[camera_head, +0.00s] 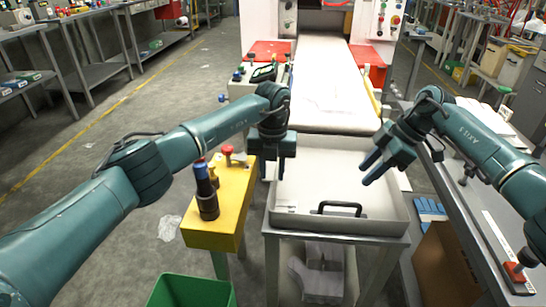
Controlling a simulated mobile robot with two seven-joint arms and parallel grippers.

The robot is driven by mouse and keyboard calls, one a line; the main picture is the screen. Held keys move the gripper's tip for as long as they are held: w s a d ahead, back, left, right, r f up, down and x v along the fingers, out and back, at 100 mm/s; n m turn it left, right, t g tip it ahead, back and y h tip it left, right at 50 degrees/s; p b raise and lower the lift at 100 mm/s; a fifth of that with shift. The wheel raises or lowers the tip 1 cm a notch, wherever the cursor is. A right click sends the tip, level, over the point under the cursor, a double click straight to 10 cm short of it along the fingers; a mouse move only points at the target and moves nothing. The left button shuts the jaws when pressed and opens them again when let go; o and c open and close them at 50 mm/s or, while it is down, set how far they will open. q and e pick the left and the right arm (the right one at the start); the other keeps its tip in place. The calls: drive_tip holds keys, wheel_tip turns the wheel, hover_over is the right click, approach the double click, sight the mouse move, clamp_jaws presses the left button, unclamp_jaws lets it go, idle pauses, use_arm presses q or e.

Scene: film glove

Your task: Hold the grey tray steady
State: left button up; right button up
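The grey tray (300,210) is shallow, with raised walls and a black handle (339,207) at its near side. It rests on a metal stand and its floor looks empty. The right arm hides part of the tray's far right corner.
A white conveyor (321,85) runs up to the tray's far side. A yellow stand (223,200) with a dark bottle (206,192) is close on the left. A green bin (190,292) is below it. A grey bench (480,185) lines the right.

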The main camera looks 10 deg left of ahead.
sight(273, 188)
use_arm(q)
wheel_tip(273, 188, down, 8)
drive_tip(key=shift+f, duration=0.15)
drive_tip(key=shift+c, duration=0.3)
clamp_jaws()
idle(0.4)
